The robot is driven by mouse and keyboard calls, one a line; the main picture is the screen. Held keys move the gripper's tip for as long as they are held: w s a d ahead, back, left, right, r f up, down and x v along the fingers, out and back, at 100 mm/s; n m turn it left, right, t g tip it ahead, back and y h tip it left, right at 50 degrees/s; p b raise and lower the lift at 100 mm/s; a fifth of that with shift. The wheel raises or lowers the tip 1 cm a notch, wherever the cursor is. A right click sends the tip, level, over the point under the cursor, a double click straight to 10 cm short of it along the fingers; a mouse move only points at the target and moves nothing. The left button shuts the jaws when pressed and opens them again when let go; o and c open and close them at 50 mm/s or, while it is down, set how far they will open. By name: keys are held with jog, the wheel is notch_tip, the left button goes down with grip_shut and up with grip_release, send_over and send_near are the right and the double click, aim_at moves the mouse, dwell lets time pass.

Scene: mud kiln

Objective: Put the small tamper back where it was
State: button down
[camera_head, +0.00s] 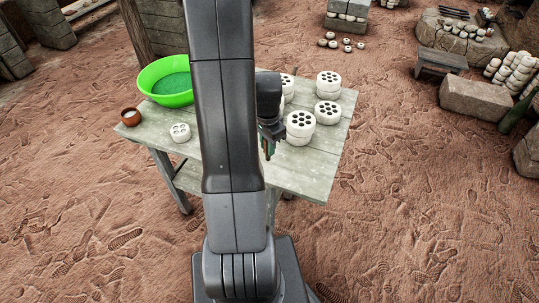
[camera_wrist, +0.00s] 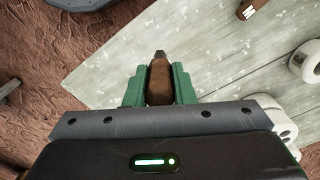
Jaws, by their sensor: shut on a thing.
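My gripper (camera_head: 268,150) is above the pale wooden table (camera_head: 305,182), near its front part, partly hidden behind my arm in the head view. In the wrist view, the green fingers of my gripper (camera_wrist: 158,85) are shut on a brown piece with a dark tip, which looks like the small tamper (camera_wrist: 159,80). Its other end is hidden by my gripper. The tabletop also shows below it in the wrist view (camera_wrist: 145,45). I cannot tell how high the tamper is above the table.
Several white perforated cylinders, some stacked (camera_head: 300,128), stand on the table's right side, close to my gripper. The table's front right corner is clear.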

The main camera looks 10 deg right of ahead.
aim_at(268, 160)
jog(key=shift+f, duration=2.05)
jog(key=shift+f, duration=0.1)
jog(key=shift+f+b, duration=0.2)
jog(key=shift+b, duration=0.1)
jog(key=c, duration=1.2)
grip_release()
jog(key=shift+r, duration=0.15)
jog(key=shift+c, duration=0.2)
notch_tip(268, 160, up, 12)
jog(key=shift+r+p, duration=0.15)
jog(key=shift+p, duration=0.35)
